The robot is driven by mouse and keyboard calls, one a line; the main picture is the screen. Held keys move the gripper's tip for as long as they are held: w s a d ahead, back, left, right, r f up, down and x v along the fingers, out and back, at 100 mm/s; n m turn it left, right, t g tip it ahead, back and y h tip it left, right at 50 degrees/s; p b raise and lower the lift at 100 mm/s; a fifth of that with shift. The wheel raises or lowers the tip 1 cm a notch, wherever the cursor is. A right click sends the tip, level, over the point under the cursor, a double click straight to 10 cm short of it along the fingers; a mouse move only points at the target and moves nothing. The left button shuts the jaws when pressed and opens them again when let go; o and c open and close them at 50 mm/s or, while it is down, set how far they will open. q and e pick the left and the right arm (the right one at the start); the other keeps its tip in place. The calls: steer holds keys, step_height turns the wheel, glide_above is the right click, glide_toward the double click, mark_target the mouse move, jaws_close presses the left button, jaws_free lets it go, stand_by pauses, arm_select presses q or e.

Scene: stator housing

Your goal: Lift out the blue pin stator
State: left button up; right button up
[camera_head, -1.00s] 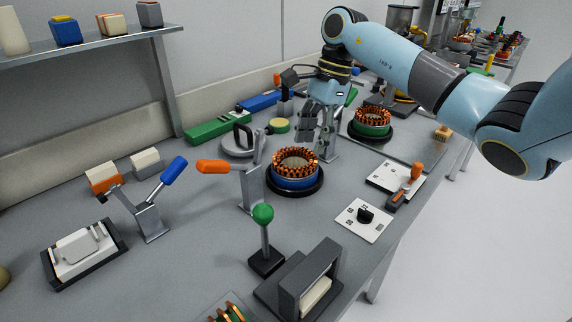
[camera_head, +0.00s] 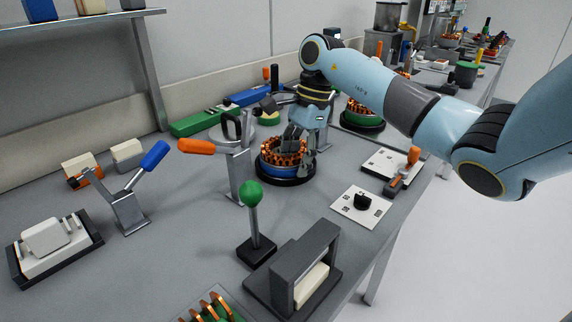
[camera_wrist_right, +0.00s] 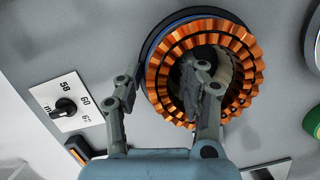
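The blue pin stator (camera_head: 268,165) is a ring of copper pins on a blue body. It sits in a round black base (camera_head: 288,182) on the bench. In the wrist view its copper ring (camera_wrist_right: 243,66) is seen from above, with a little blue at the rim. My right gripper (camera_head: 300,150) is at the stator from above, its fingers spread. In the wrist view the right gripper (camera_wrist_right: 165,78) has one finger over the bore and the other outside the ring at left. Finger depth and contact are unclear. My left gripper is not in view.
A green stator (camera_head: 362,120) stands behind my right gripper. An orange-handled clamp (camera_head: 238,175) stands close left of the stator. A green-knobbed lever (camera_head: 254,215) and a dark frame (camera_head: 295,275) are in front. A white dial plate (camera_head: 360,207) lies to the right.

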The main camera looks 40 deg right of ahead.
steer(key=shift+r, duration=0.1)
stand_by(0.3)
steer(key=shift+s+b, duration=0.25)
steer(key=shift+b, duration=0.25)
steer(key=shift+o, duration=0.4)
steer(key=shift+a+f, duration=0.1)
steer(key=shift+f, duration=0.1)
jaws_close()
steer(key=shift+w+r, duration=0.1)
steer(key=shift+r, duration=0.55)
